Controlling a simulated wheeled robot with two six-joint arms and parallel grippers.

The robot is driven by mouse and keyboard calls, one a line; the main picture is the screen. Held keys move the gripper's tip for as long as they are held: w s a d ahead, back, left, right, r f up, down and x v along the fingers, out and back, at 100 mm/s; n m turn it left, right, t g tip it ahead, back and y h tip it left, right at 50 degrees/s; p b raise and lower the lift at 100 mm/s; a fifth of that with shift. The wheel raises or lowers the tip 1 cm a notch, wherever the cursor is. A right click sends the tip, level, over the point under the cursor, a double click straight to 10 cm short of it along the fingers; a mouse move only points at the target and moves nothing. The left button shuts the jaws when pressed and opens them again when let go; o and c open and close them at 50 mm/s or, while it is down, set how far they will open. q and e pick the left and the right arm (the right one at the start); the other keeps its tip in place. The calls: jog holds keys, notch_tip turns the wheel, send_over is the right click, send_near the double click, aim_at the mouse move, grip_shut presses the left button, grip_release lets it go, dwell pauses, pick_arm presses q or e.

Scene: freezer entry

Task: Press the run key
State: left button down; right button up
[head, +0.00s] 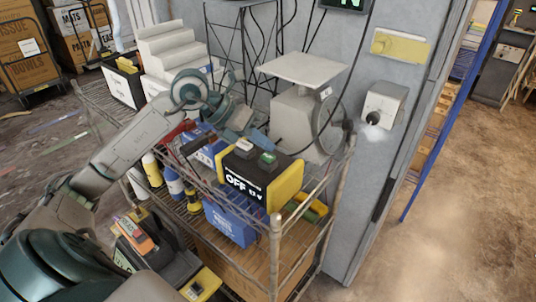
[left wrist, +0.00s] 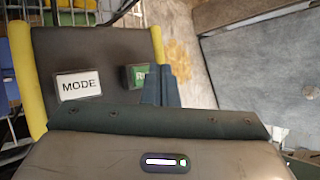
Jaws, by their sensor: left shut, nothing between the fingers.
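A black box with yellow ends (head: 245,187) stands on the wire rack, and its front display reads "OFF" with a voltage reading. On its top are a white key (head: 243,146) and a green key (head: 267,159). In the left wrist view the white key (left wrist: 78,84) reads "MODE". The green key (left wrist: 136,77) shows only the start of its label, "R". My left gripper (head: 262,141) is shut and empty, just above and behind the green key. Its blue fingers (left wrist: 160,86) hide that key's right part. I cannot tell whether they touch it. My right gripper is not in view.
The wire rack (head: 276,240) also holds blue boxes (head: 231,222) and bottles (head: 172,183). A grey machine with a flat top plate (head: 300,115) stands close behind the box. A wall box with a black knob (head: 381,106) is to the right. Open floor (head: 450,230) lies at far right.

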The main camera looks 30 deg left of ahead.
aim_at(263, 156)
pick_arm(q)
notch_tip(263, 156, up, 5)
jog(key=p, duration=0.3)
jog(key=shift+p, duration=0.3)
dwell(0.8)
